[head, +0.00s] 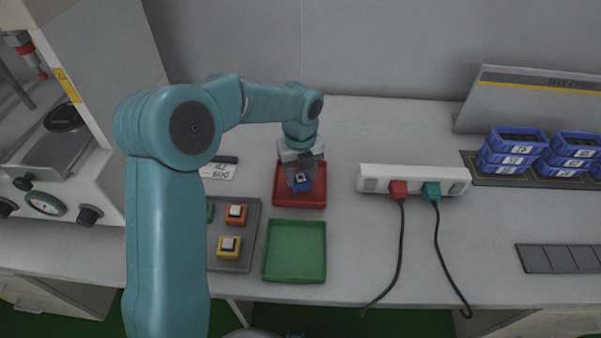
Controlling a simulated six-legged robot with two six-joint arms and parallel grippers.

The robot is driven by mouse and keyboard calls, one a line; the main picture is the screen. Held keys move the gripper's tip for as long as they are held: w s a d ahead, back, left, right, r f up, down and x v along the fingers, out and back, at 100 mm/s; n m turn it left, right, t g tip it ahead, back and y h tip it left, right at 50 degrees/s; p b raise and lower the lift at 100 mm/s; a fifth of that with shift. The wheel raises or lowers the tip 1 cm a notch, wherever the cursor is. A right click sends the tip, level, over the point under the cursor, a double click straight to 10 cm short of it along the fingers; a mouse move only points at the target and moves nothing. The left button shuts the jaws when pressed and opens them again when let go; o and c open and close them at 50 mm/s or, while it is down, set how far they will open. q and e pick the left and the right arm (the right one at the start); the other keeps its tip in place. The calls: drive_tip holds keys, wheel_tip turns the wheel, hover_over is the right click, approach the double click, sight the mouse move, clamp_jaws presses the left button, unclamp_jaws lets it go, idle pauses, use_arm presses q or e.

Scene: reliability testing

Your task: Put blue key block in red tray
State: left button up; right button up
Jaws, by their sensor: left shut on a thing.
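The blue key block (302,184) has a light key on top. My left gripper (301,172) is shut on it, over the red tray (313,200). The gripper and block hide part of the tray's inside. I cannot tell whether the block touches the tray's floor or is held a little above it. My left arm comes in from the left and reaches down to the tray. My right gripper is not in view.
A green tray (296,251) lies empty in front of the red tray. A white power strip (414,172) with two plugs stands right. Blue bins (515,140) stand far right.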

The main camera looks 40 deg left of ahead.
sight(301, 177)
use_arm(q)
drive_tip(key=shift+f, duration=0.1)
drive_tip(key=o, duration=1.1)
wheel_tip(301, 177, up, 12)
drive_tip(key=p, duration=0.2)
drive_tip(key=shift+r, duration=0.2)
